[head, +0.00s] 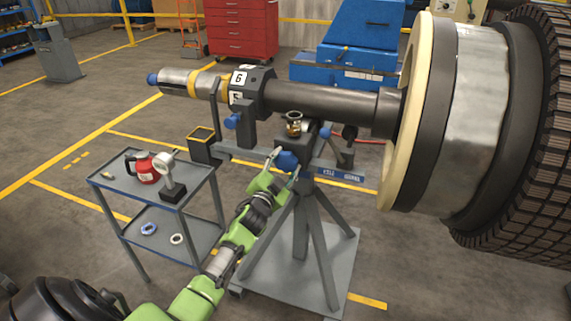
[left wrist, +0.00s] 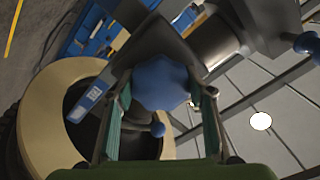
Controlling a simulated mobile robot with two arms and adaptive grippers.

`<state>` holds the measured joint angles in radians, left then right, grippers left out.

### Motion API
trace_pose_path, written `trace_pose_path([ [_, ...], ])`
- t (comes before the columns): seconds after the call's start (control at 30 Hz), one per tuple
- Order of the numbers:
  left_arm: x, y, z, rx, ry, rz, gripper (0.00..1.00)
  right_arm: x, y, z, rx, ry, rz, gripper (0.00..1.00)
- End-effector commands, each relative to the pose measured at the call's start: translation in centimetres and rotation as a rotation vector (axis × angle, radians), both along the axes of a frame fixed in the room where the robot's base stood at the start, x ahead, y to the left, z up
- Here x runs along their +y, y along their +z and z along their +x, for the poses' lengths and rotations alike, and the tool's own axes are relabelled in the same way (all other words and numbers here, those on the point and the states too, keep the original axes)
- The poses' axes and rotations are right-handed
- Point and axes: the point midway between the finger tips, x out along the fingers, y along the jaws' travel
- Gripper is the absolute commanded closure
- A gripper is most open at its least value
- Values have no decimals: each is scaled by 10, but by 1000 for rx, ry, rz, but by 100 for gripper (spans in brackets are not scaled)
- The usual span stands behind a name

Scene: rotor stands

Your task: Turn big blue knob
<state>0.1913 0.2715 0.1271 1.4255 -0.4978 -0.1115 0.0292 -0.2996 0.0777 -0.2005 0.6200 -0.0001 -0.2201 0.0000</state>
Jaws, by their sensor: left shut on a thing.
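The big blue knob (head: 287,160) sits on the front of the grey rotor stand (head: 310,215), below the dark shaft. My left gripper (head: 284,162), on a green arm from the lower left, has its two fingers on either side of the knob and is shut on it. In the left wrist view the lobed blue knob (left wrist: 161,82) fills the space between the gripper's fingers (left wrist: 160,95). The fingertips reach along its left and right sides. My right gripper is not in view.
Smaller blue knobs show on the stand at its right (head: 325,132) and left (head: 232,121). A grey two-shelf cart (head: 118,200) with a red container (head: 146,168) stands left of the stand. A large wheel-like rotor (head: 475,110) fills the right side.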

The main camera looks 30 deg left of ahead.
Motion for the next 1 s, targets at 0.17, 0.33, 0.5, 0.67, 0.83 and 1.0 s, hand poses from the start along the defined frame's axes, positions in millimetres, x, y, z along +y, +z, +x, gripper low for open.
trace_pose_path([
  [0.17,0,0,0,39,-1,165,73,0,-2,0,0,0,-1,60],
  [0.33,0,0,0,76,-1,322,73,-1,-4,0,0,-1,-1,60],
  [0.5,0,1,0,114,-1,480,73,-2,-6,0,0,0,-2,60],
  [0.67,0,1,0,150,-1,627,73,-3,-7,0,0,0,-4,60],
  [0.83,0,1,0,188,-1,785,73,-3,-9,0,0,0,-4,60],
  [1.0,0,1,0,225,-2,940,73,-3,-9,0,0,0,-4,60],
])
